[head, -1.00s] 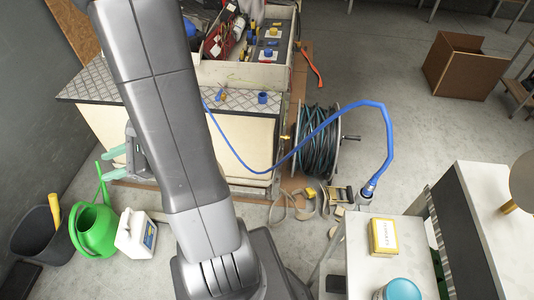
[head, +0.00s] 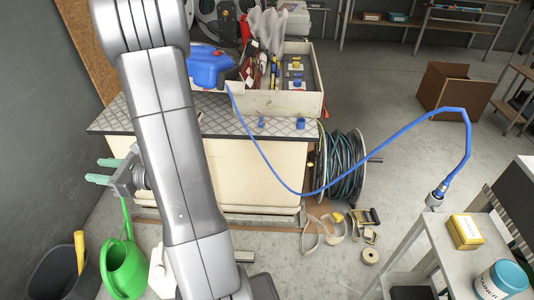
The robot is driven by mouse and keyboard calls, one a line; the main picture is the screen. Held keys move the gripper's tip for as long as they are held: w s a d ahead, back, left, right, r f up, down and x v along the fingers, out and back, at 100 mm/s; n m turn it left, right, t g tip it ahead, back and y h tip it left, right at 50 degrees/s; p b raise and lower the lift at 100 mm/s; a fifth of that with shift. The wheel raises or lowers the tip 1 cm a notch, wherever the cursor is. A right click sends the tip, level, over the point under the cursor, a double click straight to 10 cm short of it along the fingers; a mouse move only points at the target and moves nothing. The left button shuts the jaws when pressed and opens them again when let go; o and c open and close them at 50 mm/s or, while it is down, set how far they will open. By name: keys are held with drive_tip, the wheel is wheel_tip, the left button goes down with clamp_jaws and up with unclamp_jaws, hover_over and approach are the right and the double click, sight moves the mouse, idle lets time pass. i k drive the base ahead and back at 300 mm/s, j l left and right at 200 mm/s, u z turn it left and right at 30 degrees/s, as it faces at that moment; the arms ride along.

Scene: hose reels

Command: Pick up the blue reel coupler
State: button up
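My gripper (head: 103,171), with green fingers, is at the left, far from the coupler. Its fingers are apart with nothing visible between them.
The bench (head: 262,165) bears a crate (head: 270,104) and small blue fittings (head: 300,124). A cable reel (head: 340,165) and strap (head: 325,234) lie on the floor. The right stand (head: 446,246) holds a yellow box (head: 465,232) and tin (head: 502,280). A green watering can (head: 122,265) stands left.

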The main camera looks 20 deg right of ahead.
sight(443, 186)
drive_tip(key=z, duration=3.6)
